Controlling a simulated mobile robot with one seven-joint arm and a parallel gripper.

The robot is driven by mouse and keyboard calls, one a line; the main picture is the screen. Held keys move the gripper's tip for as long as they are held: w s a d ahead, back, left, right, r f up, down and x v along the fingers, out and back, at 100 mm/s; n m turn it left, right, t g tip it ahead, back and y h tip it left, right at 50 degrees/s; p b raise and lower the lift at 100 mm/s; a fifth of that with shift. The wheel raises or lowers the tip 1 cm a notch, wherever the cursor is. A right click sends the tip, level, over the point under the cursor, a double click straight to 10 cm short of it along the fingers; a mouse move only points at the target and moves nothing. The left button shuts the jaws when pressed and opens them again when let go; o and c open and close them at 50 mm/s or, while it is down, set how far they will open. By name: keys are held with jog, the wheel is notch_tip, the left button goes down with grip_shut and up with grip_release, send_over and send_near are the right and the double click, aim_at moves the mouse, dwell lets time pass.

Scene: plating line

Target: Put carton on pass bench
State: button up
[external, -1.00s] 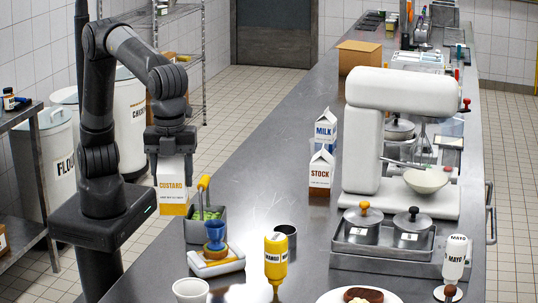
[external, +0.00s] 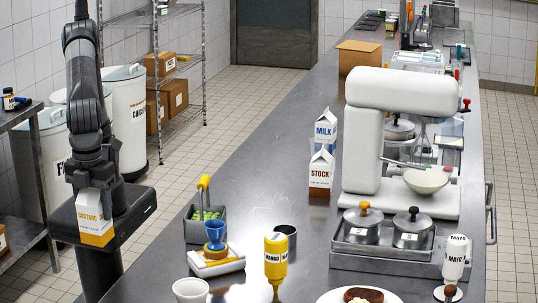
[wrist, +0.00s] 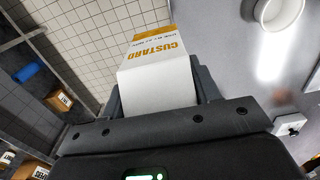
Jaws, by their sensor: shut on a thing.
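A white and yellow custard carton (external: 94,217) is held in my gripper (external: 95,190) at the left of the external view. It hangs upright, a little tilted, in front of my own base and clear of the bench. In the wrist view the carton (wrist: 152,72) sits between the jaws (wrist: 155,100), its CUSTARD print showing. The long steel bench (external: 262,170) runs through the middle of the external view, to the right of the carton. Which part of it is the pass bench I cannot tell.
A milk carton (external: 325,128) and a stock carton (external: 320,173) stand on the bench beside a white mixer (external: 362,150). A yellow mango bottle (external: 276,258), a grey bin (external: 196,230) and a white cup (external: 190,290) are near the front. A side shelf (external: 30,112) stands at left.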

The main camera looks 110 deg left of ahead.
jog(key=shift+w+a+f, duration=0.45)
jog(key=shift+w+f, duration=1.35)
jog(key=shift+w, duration=0.05)
jog(key=shift+w+a+f, duration=0.4)
jog(key=shift+w+f, duration=1.45)
jog(key=shift+w+a+f, duration=0.45)
jog(key=shift+w+f, duration=1.35)
jog(key=shift+w, duration=0.05)
jog(key=shift+f, duration=0.15)
jog(key=o, duration=1.4)
jog(key=shift+c, duration=0.2)
notch_tip(320, 180, up, 12)
